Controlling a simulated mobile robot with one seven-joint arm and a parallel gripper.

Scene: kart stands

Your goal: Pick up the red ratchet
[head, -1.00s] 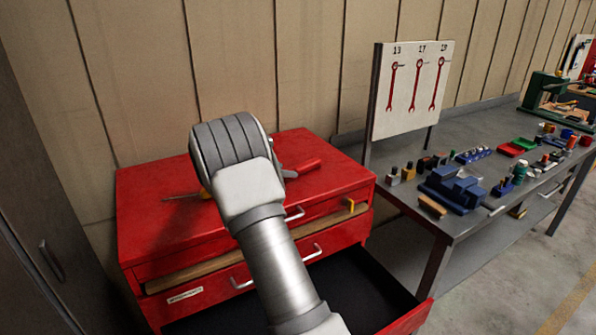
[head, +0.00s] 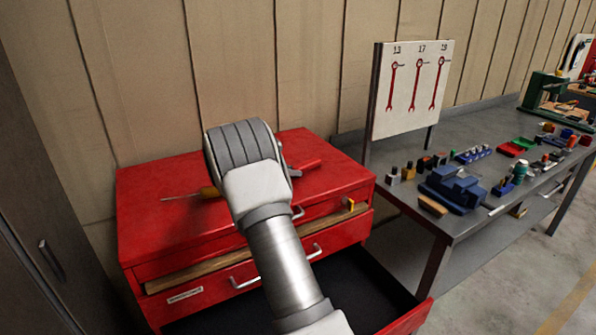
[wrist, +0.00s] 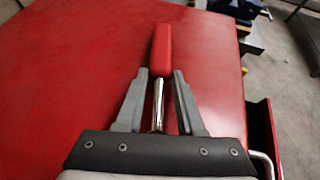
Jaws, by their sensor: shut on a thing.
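The red ratchet has a red handle and a bright metal shank. In the wrist view its handle (wrist: 163,48) points away from me, and its shank runs back between the fingers. My gripper (wrist: 159,75) is shut on the red ratchet, with one finger on each side. In the head view the ratchet's red handle (head: 305,165) shows just right of my wrist, over the red cabinet's top.
The red cabinet (head: 150,215) has an open lower drawer (head: 362,285) in front. A screwdriver with a yellow handle (head: 209,192) lies on its top, left of my wrist. A workbench (head: 405,205) with a blue vise (head: 455,190) and a wrench board (head: 412,90) stands right.

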